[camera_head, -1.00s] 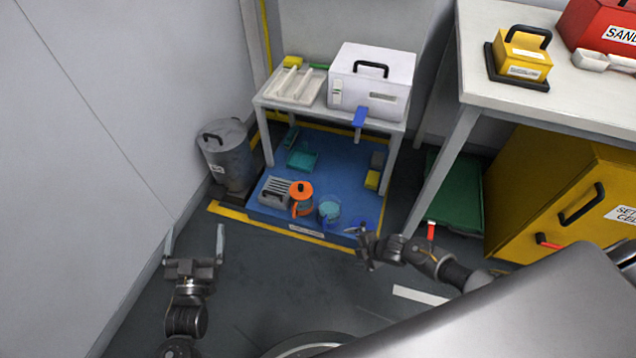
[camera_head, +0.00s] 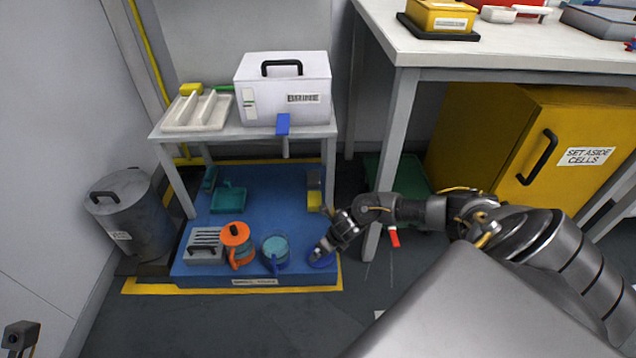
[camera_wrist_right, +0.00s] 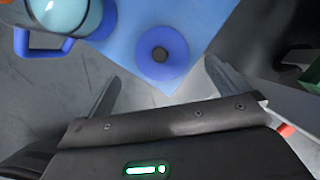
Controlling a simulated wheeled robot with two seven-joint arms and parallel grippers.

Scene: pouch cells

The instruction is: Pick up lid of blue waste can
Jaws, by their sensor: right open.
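The blue lid (camera_wrist_right: 178,50) is a round disc with a dark knob (camera_wrist_right: 160,54), lying flat on the blue mat near its front right corner. In the head view the lid (camera_head: 326,262) is partly covered by my right gripper (camera_head: 320,246). In the right wrist view my right gripper (camera_wrist_right: 162,88) is open and empty, with the lid ahead between its finger lines.
An orange-lidded can (camera_head: 237,240) and a grey slotted box (camera_head: 204,246) stand further left on the blue mat (camera_head: 250,185). A grey bin (camera_head: 135,220) stands by the wall. A low table (camera_head: 205,131) stands over the mat. A white bench leg (camera_head: 385,160) is close to my right arm.

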